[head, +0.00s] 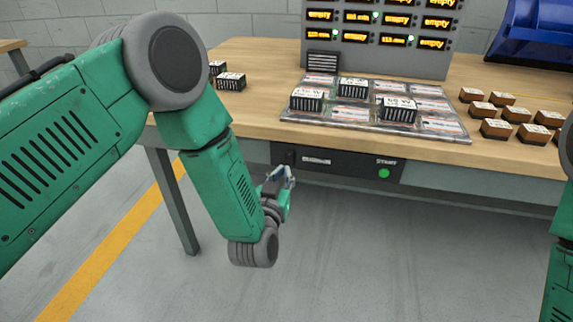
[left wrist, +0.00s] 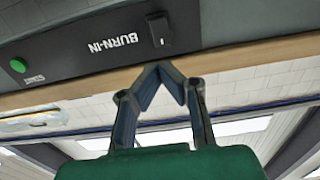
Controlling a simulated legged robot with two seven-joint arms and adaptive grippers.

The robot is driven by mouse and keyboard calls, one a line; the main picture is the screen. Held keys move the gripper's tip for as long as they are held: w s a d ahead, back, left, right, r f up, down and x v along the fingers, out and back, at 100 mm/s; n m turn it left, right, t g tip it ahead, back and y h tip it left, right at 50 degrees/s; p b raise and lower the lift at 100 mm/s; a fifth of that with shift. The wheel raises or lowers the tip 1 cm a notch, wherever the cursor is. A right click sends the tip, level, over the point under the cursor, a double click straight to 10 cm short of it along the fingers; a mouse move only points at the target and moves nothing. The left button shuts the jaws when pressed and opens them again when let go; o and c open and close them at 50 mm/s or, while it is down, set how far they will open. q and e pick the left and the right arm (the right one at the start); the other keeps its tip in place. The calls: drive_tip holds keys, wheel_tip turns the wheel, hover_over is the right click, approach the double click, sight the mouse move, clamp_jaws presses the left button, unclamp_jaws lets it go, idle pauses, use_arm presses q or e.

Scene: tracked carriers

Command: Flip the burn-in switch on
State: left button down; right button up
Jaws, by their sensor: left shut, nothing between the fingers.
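The burn-in switch is a small black rocker (left wrist: 158,30) beside the upside-down BURN-IN label (left wrist: 115,40) in the left wrist view. It sits on the dark panel (head: 340,167) under the table's front edge, at the panel's left end (head: 290,158) in the head view. I cannot tell which way the rocker is set. My left gripper (head: 287,172) is just in front of that end, fingertips together and empty. In the left wrist view its closed tips (left wrist: 160,66) point toward the switch, with a visible gap in the picture. Contact does not show. My right gripper is out of view.
A green START button (head: 384,173) is at the panel's right; it also shows in the left wrist view (left wrist: 18,65). Above, the wooden table (head: 255,115) holds a tray (head: 375,130) with cards and blocks, several brown blocks (head: 497,129) and a display rack (head: 380,50).

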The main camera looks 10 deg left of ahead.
use_arm(q)
drive_tip(key=s+r+p, duration=0.1)
drive_tip(key=s, duration=0.6)
drive_tip(key=shift+a, duration=0.1)
drive_tip(key=s+a+f+m+g+p, duration=0.1)
drive_tip(key=s+a+f+g+p, duration=0.5)
drive_tip(key=s+f+g, duration=0.7)
drive_tip(key=s+a+g, duration=0.2)
drive_tip(key=s+a, duration=0.2)
drive_tip(key=s, duration=0.5)
drive_tip(key=s+a+g, duration=0.2)
drive_tip(key=s+a, duration=0.1)
drive_tip(key=s, duration=0.7)
drive_tip(key=shift+s+a+n+g, duration=0.2)
drive_tip(key=shift+a+n+g, duration=0.1)
drive_tip(key=shift+a, duration=0.05)
drive_tip(key=shift+w+f, duration=0.1)
drive_tip(key=shift+w, duration=0.05)
